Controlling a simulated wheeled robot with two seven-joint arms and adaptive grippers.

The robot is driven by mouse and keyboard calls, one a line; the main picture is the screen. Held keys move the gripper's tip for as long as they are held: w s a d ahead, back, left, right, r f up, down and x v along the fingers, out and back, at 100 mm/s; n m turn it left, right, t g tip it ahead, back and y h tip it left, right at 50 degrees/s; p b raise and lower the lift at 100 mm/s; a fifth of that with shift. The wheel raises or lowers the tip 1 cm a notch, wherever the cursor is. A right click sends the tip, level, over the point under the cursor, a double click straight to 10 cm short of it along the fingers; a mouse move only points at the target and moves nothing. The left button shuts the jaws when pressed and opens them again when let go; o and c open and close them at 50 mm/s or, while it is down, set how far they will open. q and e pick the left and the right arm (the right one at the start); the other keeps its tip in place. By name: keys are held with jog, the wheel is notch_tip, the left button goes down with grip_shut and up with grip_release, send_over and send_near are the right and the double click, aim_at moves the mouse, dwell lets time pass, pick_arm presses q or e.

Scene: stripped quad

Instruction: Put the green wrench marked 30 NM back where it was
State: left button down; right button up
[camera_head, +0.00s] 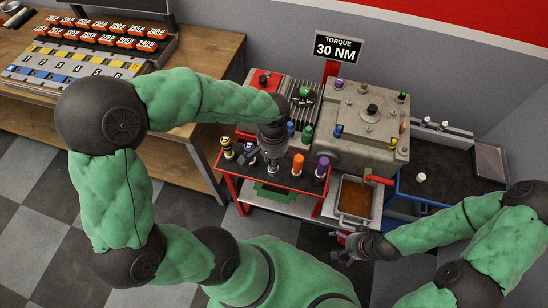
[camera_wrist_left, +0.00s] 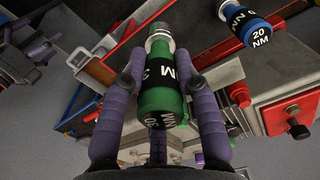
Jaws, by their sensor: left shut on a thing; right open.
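My left gripper (camera_head: 271,160) is shut on the green wrench (camera_wrist_left: 160,95), with a black band and partly readable white "30" and "NM". Its purple fingers press both sides in the left wrist view (camera_wrist_left: 160,82). In the head view this gripper is over the red-framed rack (camera_head: 234,190), and the hand mostly hides the wrench. An orange-handled tool (camera_head: 298,163) and a purple-handled tool (camera_head: 322,166) stand in the rack to its right, a yellow-and-black one (camera_head: 227,147) to its left. My right gripper (camera_head: 349,244) is open and empty at lower right.
A sign (camera_head: 338,47) reads "TORQUE 30 NM" behind a grey engine block (camera_head: 358,125). A blue wrench marked 20 NM (camera_wrist_left: 255,30) shows in the left wrist view. A tray of brown liquid (camera_head: 355,199) is right of the rack. A wooden bench (camera_head: 200,60) is at left.

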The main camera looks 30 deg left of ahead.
pick_arm(q)
jog(key=shift+w+a+f+b, duration=0.45)
jog(key=shift+w+f, duration=0.45)
jog(key=shift+f, duration=0.65)
jog(key=shift+w+a+f+b, duration=0.4)
jog(key=shift+w+f, duration=0.45)
jog(key=shift+f, duration=0.75)
jog(key=shift+w+a+f+b, duration=0.3)
jog(key=shift+w+a+f, duration=0.45)
jog(key=shift+f, duration=0.8)
jog(key=shift+w+d, duration=0.15)
jog(key=shift+d, duration=0.05)
jog(key=shift+f, duration=0.2)
jog(key=c, duration=0.9)
grip_release()
jog(key=shift+r, duration=0.15)
jog(key=shift+r, duration=0.3)
notch_tip(320, 180, up, 12)
jog(key=p, duration=0.2)
jog(key=shift+f+p, duration=0.2)
jog(key=shift+p, duration=0.2)
